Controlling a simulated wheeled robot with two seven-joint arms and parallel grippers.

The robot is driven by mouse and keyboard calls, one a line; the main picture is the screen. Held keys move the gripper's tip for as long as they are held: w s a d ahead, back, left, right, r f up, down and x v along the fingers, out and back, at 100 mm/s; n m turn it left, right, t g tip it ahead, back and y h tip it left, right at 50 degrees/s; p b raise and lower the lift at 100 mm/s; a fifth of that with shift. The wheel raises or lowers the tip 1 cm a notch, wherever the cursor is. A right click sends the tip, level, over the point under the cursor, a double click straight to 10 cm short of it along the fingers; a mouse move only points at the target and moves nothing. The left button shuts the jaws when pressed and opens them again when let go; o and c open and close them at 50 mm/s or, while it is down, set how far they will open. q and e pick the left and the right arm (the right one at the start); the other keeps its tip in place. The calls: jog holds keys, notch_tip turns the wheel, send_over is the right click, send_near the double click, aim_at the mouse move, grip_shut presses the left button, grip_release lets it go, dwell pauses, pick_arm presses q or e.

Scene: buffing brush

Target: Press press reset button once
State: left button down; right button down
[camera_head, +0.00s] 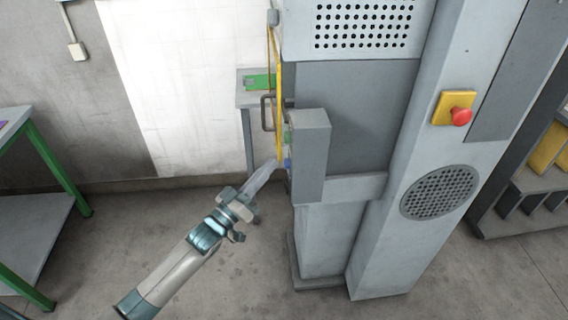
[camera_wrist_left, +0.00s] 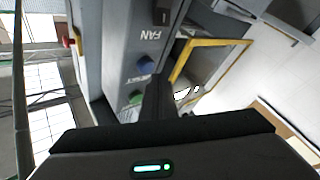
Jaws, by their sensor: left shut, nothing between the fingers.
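The grey control box (camera_head: 310,150) on the front of the machine carries a green button (camera_head: 287,136) and, lower down, a blue button (camera_head: 287,163). The left wrist view shows the blue button (camera_wrist_left: 145,64), the green button (camera_wrist_left: 136,98) and an upside-down "FAN" label (camera_wrist_left: 148,34) by a dark switch (camera_wrist_left: 161,12). No reset label is legible. My left gripper (camera_head: 273,164) is shut and empty, its tip close beside the blue button. In the left wrist view its fingers (camera_wrist_left: 159,88) reach up just right of both buttons; contact cannot be told. My right gripper is not in view.
A red emergency button (camera_head: 461,116) on a yellow plate sits on the machine's right column. A yellow-framed door (camera_head: 279,90) with a dark handle (camera_head: 266,113) stands just behind the control box. A green-legged table (camera_head: 50,155) is at left. Floor between is clear.

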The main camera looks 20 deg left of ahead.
pick_arm(q)
jog(key=shift+w+d, duration=0.1)
jog(key=shift+d, duration=0.1)
dwell(0.5)
jog(key=shift+w+d, duration=0.1)
jog(key=shift+d, duration=0.1)
jog(key=shift+w+d, duration=0.2)
jog(key=shift+d, duration=0.25)
dwell(1.2)
jog(key=shift+s+a, duration=0.1)
jog(key=shift+a, duration=0.05)
jog(key=shift+s+a+p, duration=0.3)
jog(key=shift+a, duration=0.4)
jog(key=shift+a, duration=0.1)
jog(key=a, duration=0.1)
jog(key=s+a, duration=0.1)
jog(key=a, duration=0.1)
jog(key=s+a, duration=0.1)
jog(key=shift+a, duration=0.2)
dwell(0.4)
dwell(0.7)
